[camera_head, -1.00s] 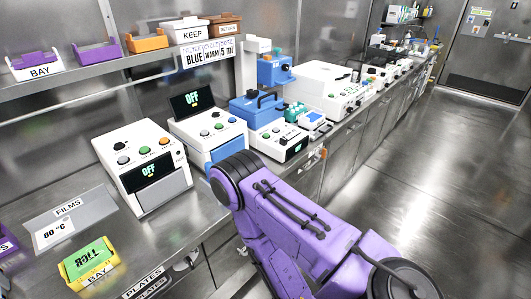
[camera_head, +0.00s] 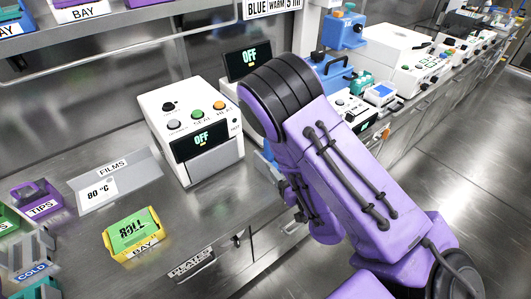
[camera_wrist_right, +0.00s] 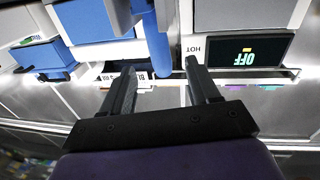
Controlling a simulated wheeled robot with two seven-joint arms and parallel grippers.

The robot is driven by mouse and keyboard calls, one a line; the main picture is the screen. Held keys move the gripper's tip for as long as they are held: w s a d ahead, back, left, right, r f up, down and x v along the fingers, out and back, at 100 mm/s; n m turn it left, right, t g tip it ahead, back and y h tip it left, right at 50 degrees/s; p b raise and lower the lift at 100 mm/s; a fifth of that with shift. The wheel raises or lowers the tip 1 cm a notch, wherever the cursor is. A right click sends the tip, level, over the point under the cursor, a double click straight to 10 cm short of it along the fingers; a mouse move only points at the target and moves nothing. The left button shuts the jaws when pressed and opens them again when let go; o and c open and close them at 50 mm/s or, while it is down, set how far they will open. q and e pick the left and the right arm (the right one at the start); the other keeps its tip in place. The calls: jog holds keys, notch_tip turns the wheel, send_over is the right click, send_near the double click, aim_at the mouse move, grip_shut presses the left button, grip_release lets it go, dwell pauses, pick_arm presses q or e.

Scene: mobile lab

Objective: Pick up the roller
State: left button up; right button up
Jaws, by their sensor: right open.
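No plain roller shape shows. A green block lettered ROLL (camera_head: 128,232) sits in a yellow tray labelled BAY (camera_head: 143,254) on the steel bench, left of my right arm in the head view. My right gripper (camera_wrist_right: 160,75) is open in the right wrist view, with nothing between its fingertips that I can see held. Blue equipment (camera_wrist_right: 157,45) and an OFF display (camera_wrist_right: 246,55) lie beyond its fingers. My left gripper is not in view.
A white sealer-like box with knobs (camera_head: 190,130) stands behind the yellow tray. A grey FILMS stand (camera_head: 115,180) is left of it. A purple TIPS holder (camera_head: 38,200) and a COLD rack (camera_head: 30,255) are farther left. A shelf (camera_head: 100,35) runs above.

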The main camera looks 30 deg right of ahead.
aim_at(269, 154)
jog(key=w, duration=0.2)
jog(key=w+p, duration=0.1)
jog(key=w, duration=0.2)
jog(key=w+p, duration=0.1)
jog(key=w, duration=0.1)
jog(key=shift+w+d, duration=0.25)
jog(key=shift+d, duration=0.1)
jog(key=shift+w+f, duration=0.25)
jog(key=shift+w, duration=0.1)
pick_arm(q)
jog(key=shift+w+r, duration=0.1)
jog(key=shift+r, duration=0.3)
pick_arm(e)
jog(key=c, duration=1)
